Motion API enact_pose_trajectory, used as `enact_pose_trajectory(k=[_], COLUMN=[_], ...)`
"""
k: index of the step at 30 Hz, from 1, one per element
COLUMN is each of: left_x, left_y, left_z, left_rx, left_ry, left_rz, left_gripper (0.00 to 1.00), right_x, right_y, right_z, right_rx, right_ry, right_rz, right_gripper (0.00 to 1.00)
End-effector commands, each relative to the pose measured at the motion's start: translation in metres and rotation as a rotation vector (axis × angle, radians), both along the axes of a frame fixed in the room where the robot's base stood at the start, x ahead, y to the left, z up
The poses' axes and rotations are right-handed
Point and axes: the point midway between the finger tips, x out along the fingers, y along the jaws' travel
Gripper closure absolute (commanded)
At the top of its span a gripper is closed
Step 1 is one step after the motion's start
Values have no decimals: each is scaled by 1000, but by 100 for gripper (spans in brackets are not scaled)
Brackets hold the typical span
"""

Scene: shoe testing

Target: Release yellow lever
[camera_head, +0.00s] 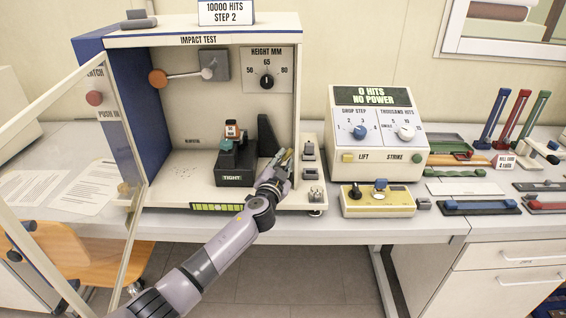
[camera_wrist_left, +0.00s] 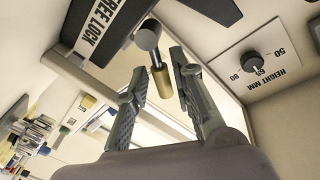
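The yellow lever (camera_wrist_left: 162,83) shows in the left wrist view as a yellow grip on a dark stem below a grey round pivot (camera_wrist_left: 147,35). A dark block beside it carries the label FREE LOCK (camera_wrist_left: 102,20). My left gripper (camera_wrist_left: 157,68) is open, with the yellow grip between its two fingers, nearer the right finger in this picture; I cannot tell whether they touch. In the head view my left gripper (camera_head: 284,158) is at the right side of the dark clamp marked TIGHT (camera_head: 233,178), inside the impact test cabinet. The lever is largely hidden there. My right gripper is not in view.
The cabinet's clear door (camera_head: 135,215) stands open at the left. A pendulum with an orange end (camera_head: 158,78) hangs at the cabinet's back. A control box reading 0 HITS NO POWER (camera_head: 375,97) and a yellow-topped box (camera_head: 378,200) stand to the right.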

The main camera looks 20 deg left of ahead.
Motion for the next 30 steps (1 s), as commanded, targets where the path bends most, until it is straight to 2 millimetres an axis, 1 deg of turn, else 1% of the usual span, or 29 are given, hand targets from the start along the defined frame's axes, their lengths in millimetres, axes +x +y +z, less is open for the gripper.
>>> enact_pose_trajectory(k=[3,4,14,30], left_x=[0,0,0,0], left_y=[0,0,0,0], left_z=[0,0,0,-1], left_rx=[0,0,0,1], left_ry=[0,0,1,1], left_rz=[0,0,1,1], left_gripper=[77,78,100,100], right_x=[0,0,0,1], right_y=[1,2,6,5], right_z=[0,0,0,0], right_rx=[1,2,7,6], right_ry=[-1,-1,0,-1], right_rz=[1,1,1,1], right_gripper=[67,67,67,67])
